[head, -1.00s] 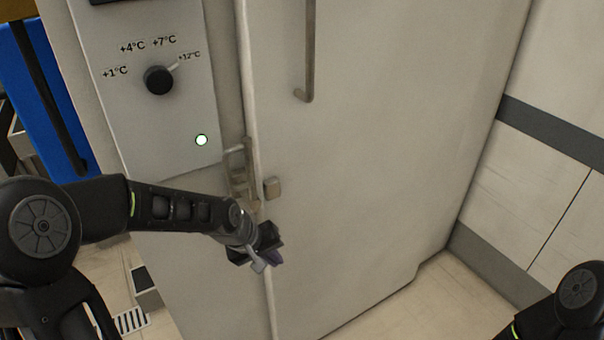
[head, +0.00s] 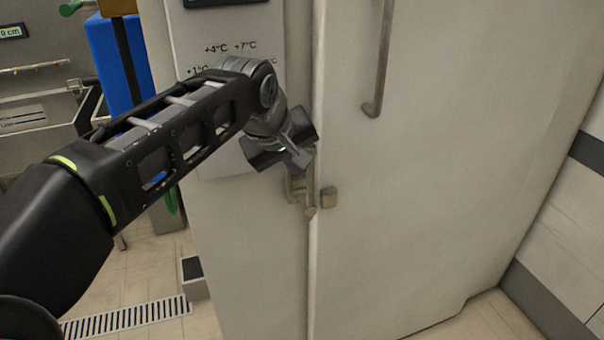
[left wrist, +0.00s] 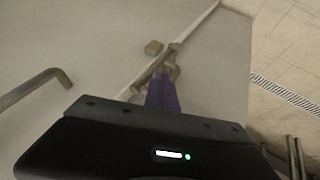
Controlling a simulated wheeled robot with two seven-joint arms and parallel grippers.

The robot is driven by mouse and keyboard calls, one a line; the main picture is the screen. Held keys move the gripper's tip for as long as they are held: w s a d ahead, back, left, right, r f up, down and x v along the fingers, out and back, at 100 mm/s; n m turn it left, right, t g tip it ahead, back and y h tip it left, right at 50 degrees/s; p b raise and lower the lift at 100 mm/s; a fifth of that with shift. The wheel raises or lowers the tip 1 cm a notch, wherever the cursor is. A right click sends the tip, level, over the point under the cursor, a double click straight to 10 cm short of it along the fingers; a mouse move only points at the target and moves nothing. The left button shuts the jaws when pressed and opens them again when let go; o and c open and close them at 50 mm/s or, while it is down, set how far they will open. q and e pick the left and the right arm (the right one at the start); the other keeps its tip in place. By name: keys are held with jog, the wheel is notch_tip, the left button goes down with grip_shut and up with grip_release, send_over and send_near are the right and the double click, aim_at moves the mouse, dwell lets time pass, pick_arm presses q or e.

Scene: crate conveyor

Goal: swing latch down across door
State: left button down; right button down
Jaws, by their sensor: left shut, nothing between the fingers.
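The pale door (head: 430,190) is closed against its frame. The metal latch (head: 311,185) stands upright along the door's left edge, with its upper part hidden behind my gripper. A small square catch block (head: 329,197) sits on the door just right of the latch. My left gripper (head: 299,163) is shut and empty at the latch's upper end. In the left wrist view its purple fingers (left wrist: 162,93) point at the latch (left wrist: 172,62), very close; I cannot tell if they touch. The catch block also shows there (left wrist: 153,47). My right gripper is out of view.
A long vertical door handle (head: 380,60) is up and right of the latch. The control panel (head: 225,110) is left of it, partly covered by my arm. A floor drain (head: 125,318) lies lower left. The door face right of the latch is clear.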

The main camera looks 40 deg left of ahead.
pick_arm(q)
jog(key=s+r, duration=0.2)
jog(key=shift+a+r+n+y, duration=0.3)
jog(key=shift+a, duration=0.05)
jog(key=b+x, duration=0.3)
jog(key=x, duration=0.7)
jog(key=shift+b, duration=0.35)
jog(key=shift+w, duration=0.15)
